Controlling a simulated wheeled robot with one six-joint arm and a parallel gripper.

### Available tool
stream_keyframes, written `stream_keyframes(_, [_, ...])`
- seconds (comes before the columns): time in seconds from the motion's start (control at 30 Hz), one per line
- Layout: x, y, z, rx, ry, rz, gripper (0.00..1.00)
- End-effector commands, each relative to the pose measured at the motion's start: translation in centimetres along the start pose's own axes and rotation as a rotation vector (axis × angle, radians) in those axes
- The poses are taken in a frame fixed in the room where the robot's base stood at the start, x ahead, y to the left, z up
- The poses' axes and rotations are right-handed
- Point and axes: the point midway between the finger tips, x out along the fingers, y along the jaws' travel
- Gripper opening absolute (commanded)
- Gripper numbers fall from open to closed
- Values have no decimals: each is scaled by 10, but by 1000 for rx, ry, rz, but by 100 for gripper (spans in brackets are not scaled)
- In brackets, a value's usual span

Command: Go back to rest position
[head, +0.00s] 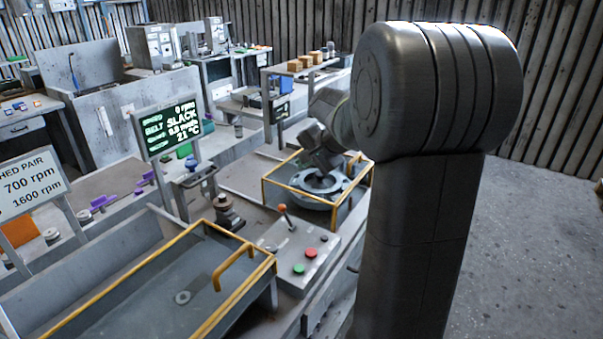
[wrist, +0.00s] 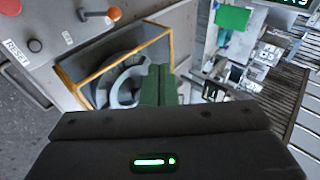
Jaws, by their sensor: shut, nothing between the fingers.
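My gripper shows in the wrist view (wrist: 158,84) with its two green fingers together and nothing between them. In the head view my arm reaches toward the back, and its wrist end is over or beside the round grey blower housing (head: 318,199); the fingertips cannot be made out there. The housing sits inside a yellow-railed frame (head: 300,200). In the wrist view the housing (wrist: 122,90) lies just left of the fingers, partly hidden by them. I cannot tell whether the fingers touch it.
A control panel (head: 315,250) with a lever, green and red buttons stands before the frame. A display (head: 168,128) reads "BELT SLACK". Grey floor (head: 540,230) is open at right.

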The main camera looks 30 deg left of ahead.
Motion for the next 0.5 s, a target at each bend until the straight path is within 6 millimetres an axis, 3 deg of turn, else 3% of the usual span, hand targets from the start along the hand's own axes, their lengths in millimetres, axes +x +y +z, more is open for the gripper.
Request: stream_keyframes(0.5, [-8, -4, 0, 0, 0, 0, 0])
